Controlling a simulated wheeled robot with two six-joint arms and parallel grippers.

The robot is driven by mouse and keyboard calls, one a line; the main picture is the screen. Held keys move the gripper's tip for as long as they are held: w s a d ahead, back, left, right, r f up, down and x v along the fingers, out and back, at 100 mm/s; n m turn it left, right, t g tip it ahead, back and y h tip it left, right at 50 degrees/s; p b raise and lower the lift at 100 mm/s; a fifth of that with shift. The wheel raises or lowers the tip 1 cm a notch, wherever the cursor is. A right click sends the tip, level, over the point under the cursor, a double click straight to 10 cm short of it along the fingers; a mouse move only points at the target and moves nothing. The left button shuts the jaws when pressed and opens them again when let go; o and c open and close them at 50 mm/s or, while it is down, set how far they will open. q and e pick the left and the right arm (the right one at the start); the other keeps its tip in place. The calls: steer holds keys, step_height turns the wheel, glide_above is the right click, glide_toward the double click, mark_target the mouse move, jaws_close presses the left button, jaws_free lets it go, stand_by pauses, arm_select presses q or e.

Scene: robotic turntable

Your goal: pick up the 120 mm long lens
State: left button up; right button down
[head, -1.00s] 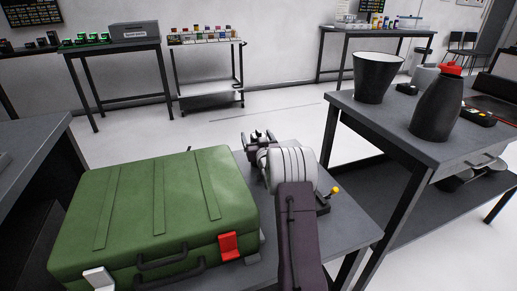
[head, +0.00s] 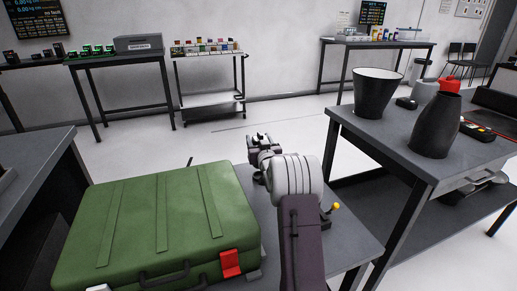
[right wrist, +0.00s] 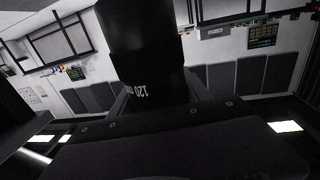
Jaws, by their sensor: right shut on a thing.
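My right gripper (head: 263,141) is held out beyond the green case, over the far end of a grey table in the head view. In the right wrist view the gripper (right wrist: 155,98) is shut on a black cylindrical lens (right wrist: 145,50). White "120" lettering shows upside down on its barrel. The lens stands up between the fingers and runs out of the top of the picture. In the head view the lens is too small and too much covered by the gripper to make out clearly. My left gripper is not in view.
A green case (head: 160,225) with red and white latches fills the near left of the grey table (head: 345,240). A yellow-knobbed lever (head: 334,207) stands right of my arm. Floor ahead is clear.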

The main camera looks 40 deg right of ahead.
step_height(320, 180, up, 13)
steer(key=p, duration=0.4)
